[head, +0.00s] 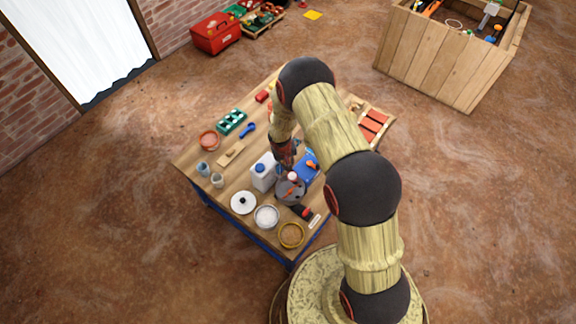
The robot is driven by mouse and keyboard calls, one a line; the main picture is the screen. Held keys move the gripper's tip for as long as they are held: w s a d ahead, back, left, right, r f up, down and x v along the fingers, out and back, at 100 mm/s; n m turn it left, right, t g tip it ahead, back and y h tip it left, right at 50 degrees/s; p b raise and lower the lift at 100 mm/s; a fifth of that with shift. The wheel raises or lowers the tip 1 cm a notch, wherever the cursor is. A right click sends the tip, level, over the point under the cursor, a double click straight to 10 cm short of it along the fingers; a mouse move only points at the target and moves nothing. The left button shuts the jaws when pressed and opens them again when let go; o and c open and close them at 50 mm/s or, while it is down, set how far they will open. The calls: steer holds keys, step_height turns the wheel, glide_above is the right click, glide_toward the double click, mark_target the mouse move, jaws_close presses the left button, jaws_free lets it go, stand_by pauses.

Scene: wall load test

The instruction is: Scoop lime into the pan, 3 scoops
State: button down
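A round metal tub of white powder (266,217), which looks like the lime, stands near the table's front edge. A round grey pan (284,196) sits just behind it to the right, with something orange and a small pale, round thing showing over it. My gripper (287,168) points down just behind the grey pan, between a white jug and a blue item. Its fingers are dark and too small to tell whether they are open or shut or hold anything. A blue scoop-like tool (247,130) lies further back on the table.
My arm hides the table's right part.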

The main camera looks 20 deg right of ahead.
steer(key=shift+s+a+f+t+h+b, duration=0.2)
steer(key=shift+f+t+h+b, duration=0.25)
steer(key=shift+b, duration=5.65)
steer(key=b, duration=0.3)
steer(key=t+h+b, duration=0.1)
steer(key=b, duration=0.5)
steer(key=shift+s+a+f+t+h, duration=0.2)
steer(key=shift+a+f+t+h, duration=0.05)
steer(key=shift+f+t, duration=0.1)
steer(key=h+b, duration=0.1)
steer(key=b, duration=0.3)
steer(key=t+h+b, duration=0.1)
steer(key=b, duration=0.3)
steer(key=shift+s+a+f+t, duration=0.3)
steer(key=shift+s+a+f, duration=0.05)
steer(key=shift+s+a, duration=0.05)
steer(key=shift+s+a+r+t+h+b, duration=0.1)
steer(key=shift+s+a+t+h+b, duration=0.2)
steer(key=shift+t+h, duration=0.35)
steer(key=shift+s+a+t+h+b, duration=0.1)
steer(key=shift+s+a+t+h, duration=0.25)
steer(key=shift+t+h, duration=0.25)
steer(key=shift+r, duration=0.15)
steer(key=shift+r+p, duration=0.35)
steer(key=shift+r, duration=1.55)
steer(key=shift+w, duration=0.1)
